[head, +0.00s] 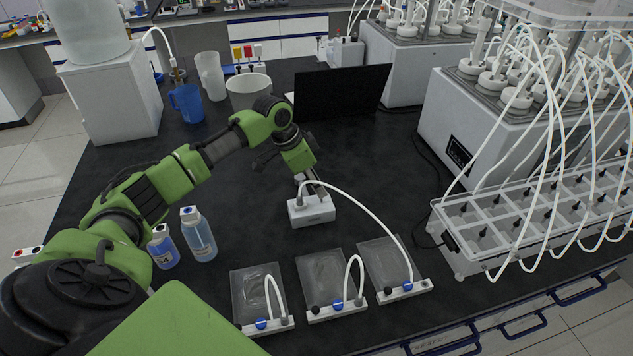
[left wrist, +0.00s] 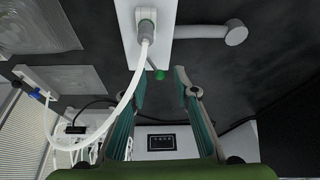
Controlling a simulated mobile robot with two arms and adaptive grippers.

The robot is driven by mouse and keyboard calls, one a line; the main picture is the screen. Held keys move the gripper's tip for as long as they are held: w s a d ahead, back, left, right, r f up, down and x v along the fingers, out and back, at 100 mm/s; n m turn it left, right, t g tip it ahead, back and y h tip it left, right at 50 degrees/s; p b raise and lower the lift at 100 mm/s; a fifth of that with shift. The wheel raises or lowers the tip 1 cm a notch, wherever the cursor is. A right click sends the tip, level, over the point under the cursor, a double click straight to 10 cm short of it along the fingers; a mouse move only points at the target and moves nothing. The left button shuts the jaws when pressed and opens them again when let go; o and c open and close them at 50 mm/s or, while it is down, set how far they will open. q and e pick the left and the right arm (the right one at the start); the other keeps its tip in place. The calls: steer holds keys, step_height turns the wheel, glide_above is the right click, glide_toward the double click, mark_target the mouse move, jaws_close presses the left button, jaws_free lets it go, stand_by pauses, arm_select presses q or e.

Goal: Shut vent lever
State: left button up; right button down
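A small white box (head: 312,211) stands on the black bench, with a white hose plugged into its top. In the left wrist view the white box (left wrist: 150,35) is at the top centre, with a thin lever ending in a green tip (left wrist: 159,75) beside the hose plug. A grey-white rod with a round end (left wrist: 220,34) sticks out to the right of the box. My left gripper (left wrist: 162,82) is open, its two fingers on either side of the green tip, with visible gaps. In the head view my left gripper is over the box, its fingertips partly hidden. My right gripper is not in view.
Three clear bags (head: 327,277) with white valve bars lie in front of the box; a hose runs to the right one. Two bottles (head: 199,236) stand left. A black screen (head: 342,92) is behind, and a clear tray rack (head: 530,215) with hoses is right.

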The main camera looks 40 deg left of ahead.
arm_select(q)
steer(key=shift+f, duration=0.1)
jaws_close()
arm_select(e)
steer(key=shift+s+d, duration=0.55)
